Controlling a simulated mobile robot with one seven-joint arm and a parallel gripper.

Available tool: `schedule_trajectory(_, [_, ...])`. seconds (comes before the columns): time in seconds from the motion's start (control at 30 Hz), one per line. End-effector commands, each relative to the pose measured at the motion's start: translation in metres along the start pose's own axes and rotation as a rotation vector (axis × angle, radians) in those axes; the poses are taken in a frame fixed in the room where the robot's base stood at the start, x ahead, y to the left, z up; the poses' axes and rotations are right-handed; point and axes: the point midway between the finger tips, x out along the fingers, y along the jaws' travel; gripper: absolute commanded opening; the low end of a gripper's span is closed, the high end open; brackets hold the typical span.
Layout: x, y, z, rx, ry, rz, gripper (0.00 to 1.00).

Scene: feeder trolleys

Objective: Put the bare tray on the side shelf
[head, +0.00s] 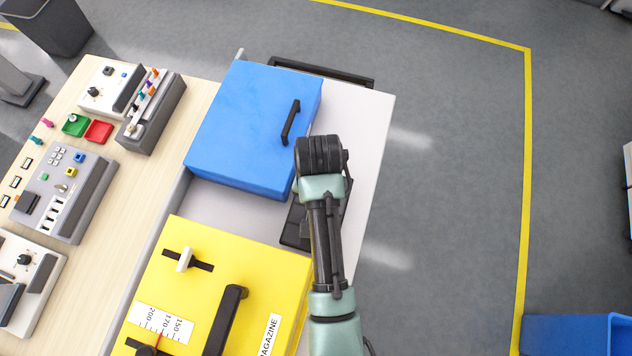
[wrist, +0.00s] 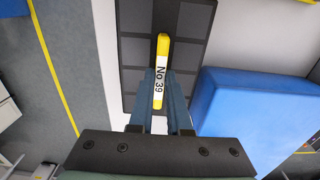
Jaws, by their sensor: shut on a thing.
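A dark tray (wrist: 135,65) with grey square pockets fills the upper middle of the wrist view. No parts show in its pockets. A yellow handle (wrist: 162,48) with a white label reading "No 39" stands along its middle. My gripper (wrist: 160,88) is shut on this handle. In the head view the dark tray (head: 293,232) shows partly from under my arm, over the pale trolley top (head: 364,135). I cannot tell whether it touches the top. The fingertips are hidden there. I cannot tell which surface is the side shelf.
A blue box (head: 245,125) with a black handle stands left of my arm. A yellow magazine box (head: 225,270) stands nearer. A wooden bench (head: 190,105) with control boxes lies at the left. A black bar (head: 320,72) edges the trolley's far end.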

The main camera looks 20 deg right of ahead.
Motion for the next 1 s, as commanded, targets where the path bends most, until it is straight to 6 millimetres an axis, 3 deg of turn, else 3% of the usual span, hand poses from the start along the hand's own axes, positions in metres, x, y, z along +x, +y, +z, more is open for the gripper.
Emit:
schedule_trajectory(0.3, [0.039,0.0,0.001,0.0,-0.002,0.001,0.0])
schedule_trajectory(0.7, [0.045,0.0,0.0,0.0,0.0,0.0,0.0])
schedule_trajectory(0.73, [0.046,0.0,0.001,0.0,-0.001,0.001,0.17])
schedule_trajectory(0.87, [0.045,0.0,0.001,0.0,-0.001,0.0,0.41])
schedule_trajectory(0.9, [0.045,0.0,0.001,0.0,-0.001,0.0,0.46])
schedule_trajectory(1.0, [0.045,0.0,0.001,0.0,-0.001,0.0,0.46])
